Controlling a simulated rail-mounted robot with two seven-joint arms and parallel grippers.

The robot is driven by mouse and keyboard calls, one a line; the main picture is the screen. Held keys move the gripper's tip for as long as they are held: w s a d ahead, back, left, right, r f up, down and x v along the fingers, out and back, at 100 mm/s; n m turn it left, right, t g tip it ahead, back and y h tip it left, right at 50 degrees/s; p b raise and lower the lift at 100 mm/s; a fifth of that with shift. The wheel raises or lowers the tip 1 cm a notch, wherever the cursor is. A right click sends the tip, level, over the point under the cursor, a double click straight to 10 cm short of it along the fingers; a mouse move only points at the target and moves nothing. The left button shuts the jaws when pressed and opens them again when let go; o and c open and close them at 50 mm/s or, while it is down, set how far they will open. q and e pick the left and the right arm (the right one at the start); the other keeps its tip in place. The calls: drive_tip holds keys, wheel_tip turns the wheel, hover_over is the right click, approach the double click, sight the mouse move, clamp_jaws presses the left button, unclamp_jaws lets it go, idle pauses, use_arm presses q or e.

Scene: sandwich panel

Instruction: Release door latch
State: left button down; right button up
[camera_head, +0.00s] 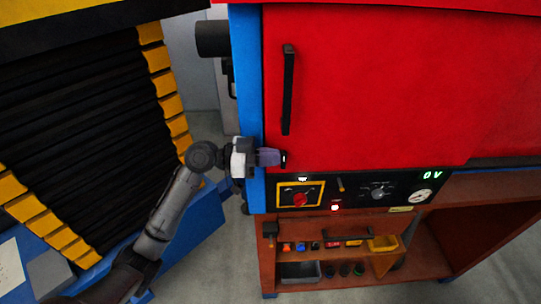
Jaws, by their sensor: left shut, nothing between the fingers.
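A large red door (380,85) fills the upper right, with a long black vertical handle (288,90) near its left edge. My left arm comes in from the lower left. My left gripper (280,158) is shut and empty, pointing right at the lower left corner of the door, below the handle. A small dark piece shows at its fingertips; I cannot tell whether it is the door latch or part of the fingers. The gripper hides that part of the door edge. My right gripper is not in view.
A brown shelf with tools stands underneath. Black bellows (80,110) with yellow edges lie left.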

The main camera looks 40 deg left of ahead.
use_arm(q)
drive_tip(key=shift+r+g+y+p, duration=0.15)
drive_tip(key=shift+g+y+p, duration=0.15)
drive_tip(key=shift+p, duration=0.05)
drive_tip(key=shift+w+d+r+g+y+p, duration=0.25)
drive_tip(key=shift+g+y+p, duration=0.25)
drive_tip(key=shift+g+y, duration=0.1)
drive_tip(key=shift+w+d+r, duration=0.1)
drive_tip(key=shift+d+r, duration=0.05)
drive_tip(key=shift+d, duration=0.05)
idle(0.5)
drive_tip(key=shift+r, duration=0.1)
